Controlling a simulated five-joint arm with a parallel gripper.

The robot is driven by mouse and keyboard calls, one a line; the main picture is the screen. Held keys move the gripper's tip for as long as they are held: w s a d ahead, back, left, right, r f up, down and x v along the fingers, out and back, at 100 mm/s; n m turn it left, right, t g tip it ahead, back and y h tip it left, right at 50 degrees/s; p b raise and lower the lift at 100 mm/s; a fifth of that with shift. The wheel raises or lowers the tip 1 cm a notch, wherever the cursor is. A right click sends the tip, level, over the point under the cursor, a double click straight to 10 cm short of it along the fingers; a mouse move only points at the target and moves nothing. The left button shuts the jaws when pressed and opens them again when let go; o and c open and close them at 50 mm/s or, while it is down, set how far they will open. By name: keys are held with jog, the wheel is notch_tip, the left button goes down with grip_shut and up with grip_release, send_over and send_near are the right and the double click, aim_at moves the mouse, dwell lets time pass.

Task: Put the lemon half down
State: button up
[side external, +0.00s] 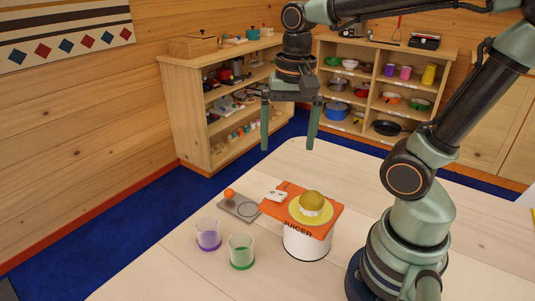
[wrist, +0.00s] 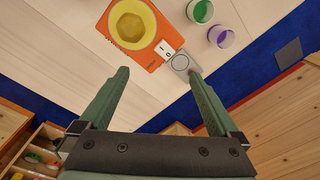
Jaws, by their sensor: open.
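The lemon half (side external: 312,200) sits dome up on the yellow dish of the orange-topped juicer (side external: 295,226). In the wrist view the lemon half (wrist: 131,24) shows as a round yellow shape on the juicer (wrist: 152,62). My gripper (side external: 288,148) is open and empty, high above the table, with its fingers pointing down and apart from the lemon half. In the wrist view my gripper (wrist: 158,72) has its fingers wide apart with nothing held between them.
A grey plate (side external: 240,208) with an orange knob lies left of the juicer. A purple-based cup (side external: 208,234) and a green-based cup (side external: 241,251) stand in front of it. The pale table (side external: 165,275) is clear at the front left. Shelves (side external: 225,100) stand behind.

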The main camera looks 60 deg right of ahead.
jog(key=n+t, duration=0.2)
jog(key=n, duration=0.1)
jog(key=w+n, duration=0.1)
jog(key=n, duration=0.1)
jog(key=shift+w+a+r+t, duration=0.1)
jog(key=shift+a+r+t, duration=0.05)
jog(key=shift+a+t, duration=0.25)
jog(key=shift+o, duration=0.2)
jog(key=n, duration=0.1)
jog(key=n+t, duration=0.1)
jog(key=n, duration=0.1)
jog(key=w+n+t, duration=0.1)
jog(key=n, duration=0.1)
jog(key=shift+w+a+r, duration=0.1)
jog(key=shift+a+r, duration=0.2)
